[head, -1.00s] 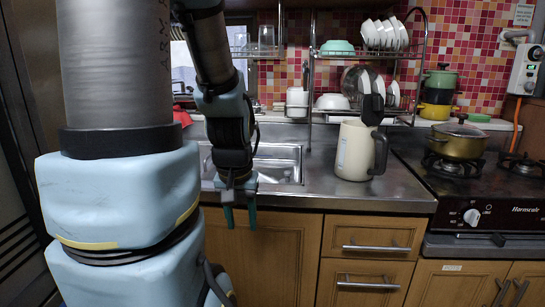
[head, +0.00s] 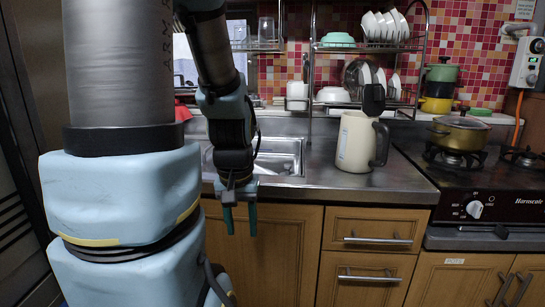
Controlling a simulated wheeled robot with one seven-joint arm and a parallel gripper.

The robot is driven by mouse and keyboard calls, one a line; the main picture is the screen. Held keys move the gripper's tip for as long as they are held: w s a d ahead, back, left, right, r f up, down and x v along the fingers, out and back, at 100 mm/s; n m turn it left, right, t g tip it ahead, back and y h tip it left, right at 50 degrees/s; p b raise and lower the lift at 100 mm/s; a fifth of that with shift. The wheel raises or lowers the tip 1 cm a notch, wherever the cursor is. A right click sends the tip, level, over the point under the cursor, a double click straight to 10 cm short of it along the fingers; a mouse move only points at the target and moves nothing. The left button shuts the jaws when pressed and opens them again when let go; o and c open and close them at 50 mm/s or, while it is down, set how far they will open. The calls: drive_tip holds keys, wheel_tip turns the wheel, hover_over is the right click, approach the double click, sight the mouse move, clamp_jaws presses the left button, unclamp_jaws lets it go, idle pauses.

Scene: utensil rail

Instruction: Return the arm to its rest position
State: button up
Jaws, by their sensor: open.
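My arm hangs down on the left side of the head view, folded in front of the sink. My gripper (head: 240,219) points downward in front of the cabinet doors, just below the counter's front edge. Its two teal fingers are apart with nothing between them. No utensil is in the gripper.
A cream kettle (head: 353,143) stands on the steel counter (head: 330,190), right of the sink (head: 282,158). A stove (head: 490,185) with a brass pot (head: 459,133) is at the right. A dish rack (head: 372,49) holds bowls and plates. Cabinet drawers (head: 370,228) are closed.

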wheel_tip(320, 180, up, 10)
drive_tip(key=p, duration=0.8)
drive_tip(key=shift+p, duration=0.3)
